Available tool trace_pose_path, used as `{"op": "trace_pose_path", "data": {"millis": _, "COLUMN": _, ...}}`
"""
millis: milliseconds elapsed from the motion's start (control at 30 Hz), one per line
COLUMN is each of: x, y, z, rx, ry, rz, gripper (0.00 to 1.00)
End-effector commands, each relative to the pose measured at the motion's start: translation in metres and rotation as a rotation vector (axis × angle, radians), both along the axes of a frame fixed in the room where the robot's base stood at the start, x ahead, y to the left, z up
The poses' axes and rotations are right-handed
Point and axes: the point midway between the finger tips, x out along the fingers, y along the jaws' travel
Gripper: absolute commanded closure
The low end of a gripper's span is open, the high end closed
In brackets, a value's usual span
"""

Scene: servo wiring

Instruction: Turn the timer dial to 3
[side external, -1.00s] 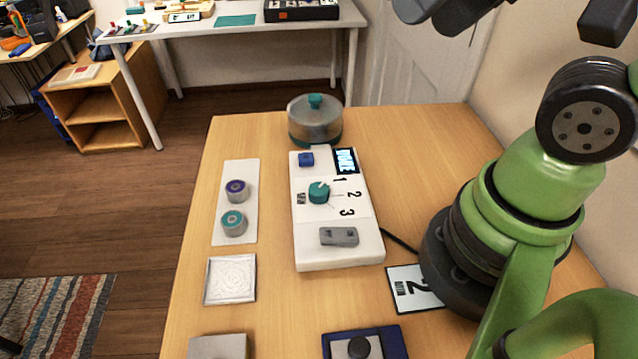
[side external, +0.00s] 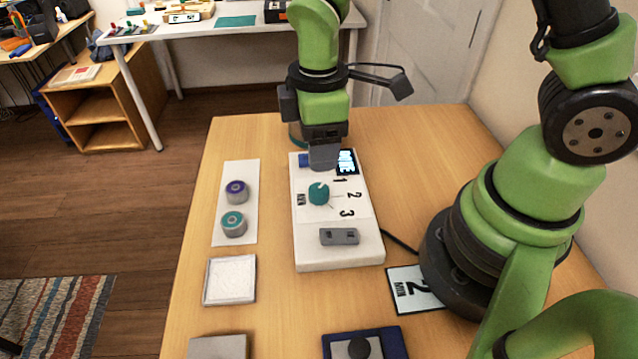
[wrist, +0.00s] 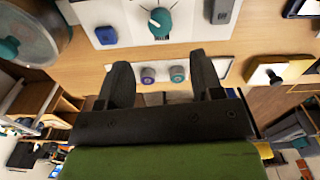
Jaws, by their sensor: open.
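The timer dial (side external: 318,194) is a teal knob with a white mark on the white timer box (side external: 311,252). The numbers 1, 2 and 3 run down its right side. The mark is on the knob's upper right; its exact setting is hard to tell. In the wrist view the dial (wrist: 153,24) is at the top, ahead of the gap between my fingers. My gripper (side external: 323,160) hangs over the far end of the box, behind the dial and apart from it. In the wrist view my gripper (wrist: 160,72) is open and empty. It partly hides the blue button (side external: 304,160) and the lit display (side external: 346,162).
A grey switch (side external: 339,236) is on the box's near end. A lidded pot (wrist: 20,30) stands beyond the box, mostly hidden by my arm in the side view. A card reading 2 MIN (side external: 413,288) lies at right. Two round knobs (side external: 235,207) sit on a left plate.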

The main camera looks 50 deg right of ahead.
Motion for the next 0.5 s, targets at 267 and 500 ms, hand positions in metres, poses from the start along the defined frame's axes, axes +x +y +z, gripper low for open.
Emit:
{"op": "trace_pose_path", "data": {"millis": 267, "x": -0.002, "y": 0.0, "z": -0.049, "rx": 0.0, "ry": 0.008, "rz": -0.003, "gripper": 0.4}}
{"op": "trace_pose_path", "data": {"millis": 500, "x": -0.001, "y": 0.0, "z": -0.081, "rx": 0.001, "ry": 0.003, "rz": -0.004, "gripper": 0.4}}
